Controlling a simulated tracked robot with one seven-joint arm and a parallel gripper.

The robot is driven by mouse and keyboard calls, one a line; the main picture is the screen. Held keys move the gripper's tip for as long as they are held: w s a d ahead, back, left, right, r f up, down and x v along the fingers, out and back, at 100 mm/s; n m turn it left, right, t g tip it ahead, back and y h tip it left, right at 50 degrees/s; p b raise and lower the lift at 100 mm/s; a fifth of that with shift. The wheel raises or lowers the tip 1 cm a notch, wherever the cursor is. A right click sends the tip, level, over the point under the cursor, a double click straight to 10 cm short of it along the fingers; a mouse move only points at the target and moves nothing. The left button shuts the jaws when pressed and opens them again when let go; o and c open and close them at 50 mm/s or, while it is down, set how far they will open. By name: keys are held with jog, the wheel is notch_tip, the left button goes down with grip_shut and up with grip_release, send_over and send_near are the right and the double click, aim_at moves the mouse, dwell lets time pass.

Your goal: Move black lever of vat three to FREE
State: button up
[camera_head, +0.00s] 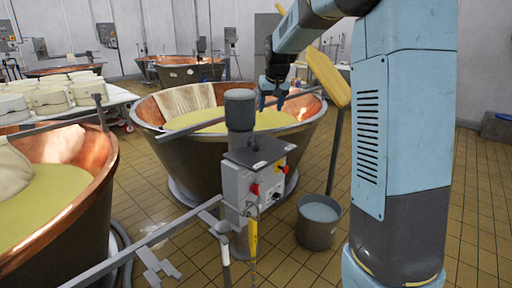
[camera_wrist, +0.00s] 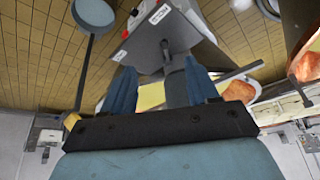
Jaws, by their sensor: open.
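A grey control box (camera_head: 262,180) stands on a post in front of the copper vat (camera_head: 190,160) in the middle, with red knobs and a black knob on its face. A dark grey cylinder (camera_head: 240,110) rises above it. A small dark part (camera_wrist: 167,55), possibly the black lever, lies by the box and cylinder, between the fingers in the picture. My gripper (camera_head: 272,106) is open and empty above the vat, right of the cylinder; it also shows in the wrist view (camera_wrist: 160,68).
Another copper vat (camera_head: 70,190) stands at the left, with a table of white cheeses (camera_head: 45,98) behind it. A grey bucket (camera_head: 318,222) stands on the floor right of the box. A yellow paddle (camera_head: 327,78) leans behind my arm. Grey rails extend beside the box.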

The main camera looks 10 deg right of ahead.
jog(key=w+f, duration=0.6)
jog(key=w, duration=0.3)
send_near(256, 146)
jog(key=x, duration=1)
jog(key=shift+w, duration=0.3)
jog(key=shift+c, duration=0.4)
grip_shut()
